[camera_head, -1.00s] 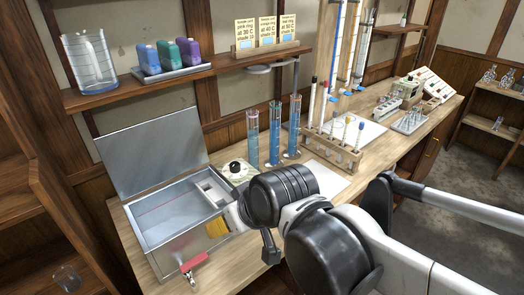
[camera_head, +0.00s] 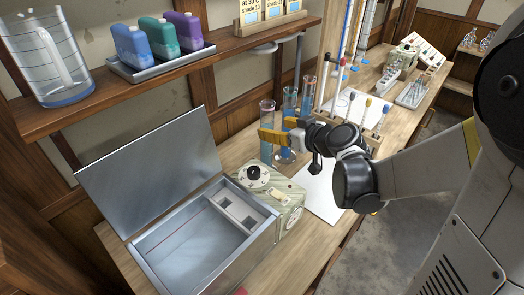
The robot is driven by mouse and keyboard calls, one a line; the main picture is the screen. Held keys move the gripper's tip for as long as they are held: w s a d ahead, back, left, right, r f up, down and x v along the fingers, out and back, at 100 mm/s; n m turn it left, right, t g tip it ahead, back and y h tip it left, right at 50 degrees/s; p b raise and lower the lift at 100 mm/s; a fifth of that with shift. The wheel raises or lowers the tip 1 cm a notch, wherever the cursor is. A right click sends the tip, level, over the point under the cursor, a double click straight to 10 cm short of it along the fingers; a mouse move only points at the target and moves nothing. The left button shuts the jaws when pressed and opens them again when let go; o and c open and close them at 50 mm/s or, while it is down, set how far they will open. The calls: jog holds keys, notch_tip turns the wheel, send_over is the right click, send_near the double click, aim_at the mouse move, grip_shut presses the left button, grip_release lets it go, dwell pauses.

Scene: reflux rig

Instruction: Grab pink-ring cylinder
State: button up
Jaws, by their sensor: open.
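Several clear graduated cylinders with blue liquid stand in a row on the bench, at the back beside the heater box. The nearest cylinder (camera_head: 266,112) is partly hidden by a yellow fingertip. The middle cylinder (camera_head: 289,102) and the far cylinder (camera_head: 307,97) stand behind it, their lower parts partly covered by my gripper. Ring colours are too small to tell, so I cannot say which has the pink ring. My gripper (camera_head: 281,130) is open, its yellow fingertips pointing left at the cylinders. I cannot tell whether it touches one.
An open metal box (camera_head: 150,250) with a raised lid fills the left of the bench (camera_head: 318,255). A heater box with a black knob (camera_head: 257,174) stands between it and the cylinders. A shelf (camera_head: 105,100) hangs above. A rack with pipettes is partly hidden behind my arm.

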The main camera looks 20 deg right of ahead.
aim_at(271, 126)
jog(key=x, duration=0.2)
jog(key=b+x, duration=0.1)
jog(key=x, duration=0.1)
jog(key=b+x, duration=0.1)
jog(key=x, duration=0.1)
jog(key=shift+d+f, duration=0.15)
jog(key=shift+d, duration=0.15)
jog(key=shift+c, duration=0.9)
grip_shut()
